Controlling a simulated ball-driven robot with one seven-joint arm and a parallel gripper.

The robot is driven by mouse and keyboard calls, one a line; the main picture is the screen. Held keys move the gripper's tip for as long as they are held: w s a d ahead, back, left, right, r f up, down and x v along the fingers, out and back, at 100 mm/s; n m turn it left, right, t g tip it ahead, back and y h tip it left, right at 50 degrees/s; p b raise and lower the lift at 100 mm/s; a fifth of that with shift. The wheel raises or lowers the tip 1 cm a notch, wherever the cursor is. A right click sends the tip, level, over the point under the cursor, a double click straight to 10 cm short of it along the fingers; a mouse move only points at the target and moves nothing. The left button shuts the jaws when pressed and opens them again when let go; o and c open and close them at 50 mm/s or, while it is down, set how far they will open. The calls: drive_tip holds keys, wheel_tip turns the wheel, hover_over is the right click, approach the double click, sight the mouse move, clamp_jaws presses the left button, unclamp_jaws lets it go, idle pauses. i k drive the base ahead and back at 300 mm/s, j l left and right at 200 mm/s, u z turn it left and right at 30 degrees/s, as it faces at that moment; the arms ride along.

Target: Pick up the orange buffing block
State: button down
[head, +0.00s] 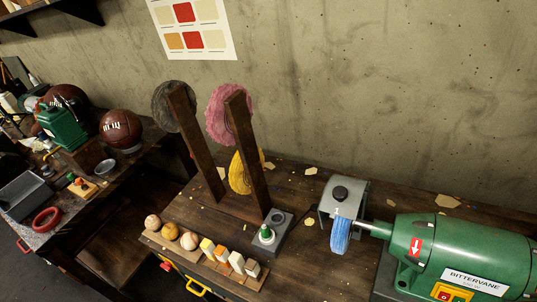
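A row of small blocks and round pieces sits on a narrow wooden strip (243,280) at the front edge of the workbench. An orange block (221,254) sits in the middle of its block group, between a yellow block (206,246) and a pale block (237,261). They are small, so their exact shades are hard to tell. My gripper does not show in the head view.
Two dark wooden posts (249,155) with buffing wheels stand behind the row. A green motor (460,250) with a blue wheel (341,235) stands right. Another table with balls (120,129) is left.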

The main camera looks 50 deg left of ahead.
sight(220, 253)
drive_tip(key=k+l+u, duration=0.15)
drive_tip(key=k+u, duration=0.15)
drive_tip(key=k, duration=0.25)
drive_tip(key=k+u, duration=0.25)
drive_tip(key=k, duration=0.25)
drive_tip(key=k+j+u, duration=0.1)
drive_tip(key=k+u, duration=0.2)
drive_tip(key=k, duration=0.25)
drive_tip(key=k+j+u, duration=0.25)
drive_tip(key=k, duration=0.25)
drive_tip(key=i+j, duration=0.15)
drive_tip(key=i, duration=0.85)
drive_tip(key=i+j, duration=0.15)
drive_tip(key=i, duration=0.9)
drive_tip(key=i+j, duration=0.2)
drive_tip(key=i, duration=0.8)
